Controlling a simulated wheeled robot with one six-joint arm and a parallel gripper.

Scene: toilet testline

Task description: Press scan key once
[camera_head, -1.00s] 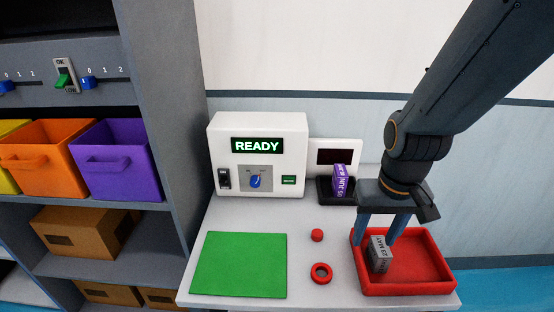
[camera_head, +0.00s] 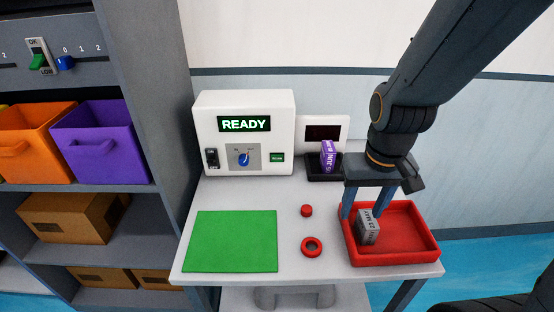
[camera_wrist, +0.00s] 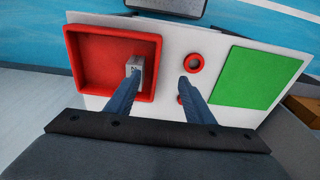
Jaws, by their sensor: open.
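The white machine (camera_head: 244,104) stands at the back left of the table, with a lit READY display (camera_head: 244,124). A small green key (camera_head: 277,157) sits at the lower right of its front; its lettering is too small to read, so I cannot confirm it is the scan key. My gripper (camera_head: 366,206) points down over the red tray, to the right of the machine and well apart from the key. Its fingers are spread. In the wrist view my gripper (camera_wrist: 160,80) has its left fingertip near a grey box (camera_wrist: 137,67); whether they touch is unclear.
The grey box (camera_head: 368,227) is in the red tray (camera_head: 415,250). A purple box (camera_head: 327,157) sits in a black holder by a dark screen (camera_head: 322,132). A red button (camera_head: 306,210), a red ring (camera_head: 311,246) and a green mat (camera_head: 235,240) lie in front. Shelving stands left.

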